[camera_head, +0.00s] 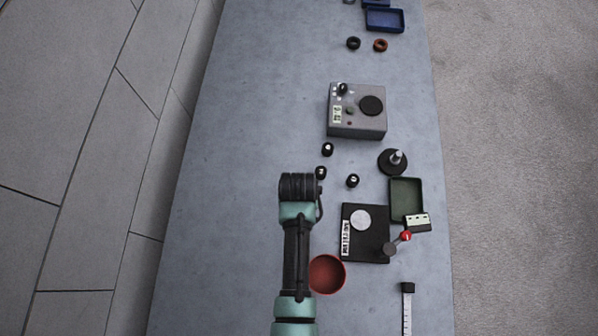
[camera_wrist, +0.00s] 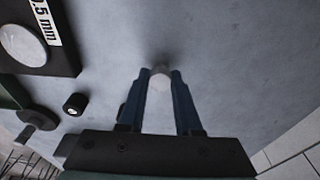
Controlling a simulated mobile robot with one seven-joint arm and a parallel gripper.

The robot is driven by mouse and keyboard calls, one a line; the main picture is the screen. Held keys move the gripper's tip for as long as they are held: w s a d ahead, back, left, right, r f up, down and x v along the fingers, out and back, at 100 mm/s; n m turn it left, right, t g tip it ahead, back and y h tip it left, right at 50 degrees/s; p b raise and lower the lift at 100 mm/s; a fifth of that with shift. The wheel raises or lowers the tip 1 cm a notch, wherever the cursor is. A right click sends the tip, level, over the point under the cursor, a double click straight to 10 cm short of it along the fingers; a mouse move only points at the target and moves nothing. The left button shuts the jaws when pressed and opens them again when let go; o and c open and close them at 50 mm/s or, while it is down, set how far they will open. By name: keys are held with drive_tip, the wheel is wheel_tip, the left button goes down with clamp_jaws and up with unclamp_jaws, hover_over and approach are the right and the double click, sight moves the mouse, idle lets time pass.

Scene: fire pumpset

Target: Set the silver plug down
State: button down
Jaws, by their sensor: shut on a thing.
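The silver plug (camera_wrist: 159,80) is a small pale, rounded piece between the tips of my two blue fingers in the wrist view. My gripper (camera_wrist: 160,74) is shut on it and points down at the grey tabletop (camera_wrist: 235,65). A soft dark patch lies on the table just past the plug. I cannot tell whether the plug touches the table. In the head view my arm's end covers the fingers and the plug.
A black block (camera_head: 351,249) with a silver disc (camera_head: 360,220) stands right of my arm, beside a green tray (camera_head: 406,187). A red bowl (camera_head: 326,273) is close to my arm. Small black weights (camera_head: 352,181) and a grey box (camera_head: 357,127) lie beyond. The table's left side is clear.

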drive_tip(key=shift+f, duration=0.2)
drive_tip(key=shift+f, duration=0.15)
drive_tip(key=c, duration=0.6)
unclamp_jaws()
drive_tip(key=shift+r, duration=0.2)
